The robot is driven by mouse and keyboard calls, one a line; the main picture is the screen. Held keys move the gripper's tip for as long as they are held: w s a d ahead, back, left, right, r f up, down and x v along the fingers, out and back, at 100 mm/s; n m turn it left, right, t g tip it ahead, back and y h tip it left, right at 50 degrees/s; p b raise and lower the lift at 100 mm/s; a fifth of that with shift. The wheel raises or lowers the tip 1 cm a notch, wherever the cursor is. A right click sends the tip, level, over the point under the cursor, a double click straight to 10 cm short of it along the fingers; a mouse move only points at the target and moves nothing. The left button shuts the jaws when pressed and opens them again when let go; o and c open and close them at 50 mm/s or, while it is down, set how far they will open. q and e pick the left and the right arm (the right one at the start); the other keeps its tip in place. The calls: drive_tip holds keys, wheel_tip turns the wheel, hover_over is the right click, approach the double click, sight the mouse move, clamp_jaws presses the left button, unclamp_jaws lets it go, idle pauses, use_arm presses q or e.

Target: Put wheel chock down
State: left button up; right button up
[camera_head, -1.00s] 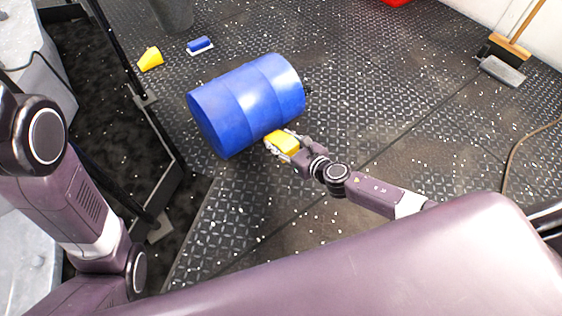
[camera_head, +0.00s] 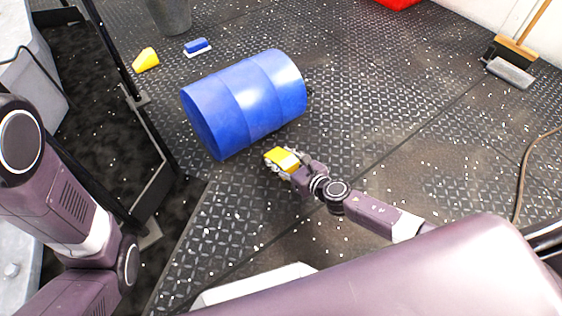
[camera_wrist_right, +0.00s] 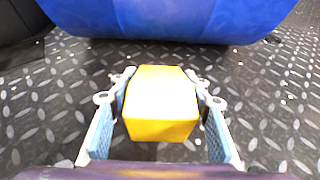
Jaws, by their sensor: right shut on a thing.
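A yellow wheel chock (camera_head: 281,158) is held in my right gripper (camera_head: 285,164), a short way in front of the blue drum. In the right wrist view the chock (camera_wrist_right: 160,105) sits between both fingers of my right gripper (camera_wrist_right: 160,112). The blue drum (camera_head: 245,100) lies on its side, and its lower edge (camera_wrist_right: 170,22) fills the top of the wrist view. A gap of bare deck shows between chock and drum. I cannot tell whether the chock touches the deck. A second yellow chock (camera_head: 146,60) sits on the deck beyond the drum. My left gripper is out of view.
A blue-and-white brush or block (camera_head: 197,47) lies behind the drum, near a grey bin (camera_head: 170,14). A broom (camera_head: 512,60) stands at the right wall, and a red object (camera_head: 400,2) is at the top. A dark pit with black rails is at the left. Deck right of the drum is clear.

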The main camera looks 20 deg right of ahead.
sight(292, 166)
drive_tip(key=shift+r, duration=0.15)
drive_tip(key=o, duration=1.3)
drive_tip(key=shift+f, duration=0.2)
drive_tip(key=shift+o, duration=0.2)
drive_tip(key=shift+r, duration=0.2)
drive_tip(key=shift+s+d+r+p, duration=0.1)
drive_tip(key=shift+s+d+p, duration=0.05)
drive_tip(key=shift+s+p, duration=0.15)
drive_tip(key=p+v, duration=0.2)
drive_tip(key=v, duration=0.8)
drive_tip(key=shift+s+d+r+p, duration=0.2)
drive_tip(key=shift+s+p, duration=0.15)
drive_tip(key=shift+s, duration=0.15)
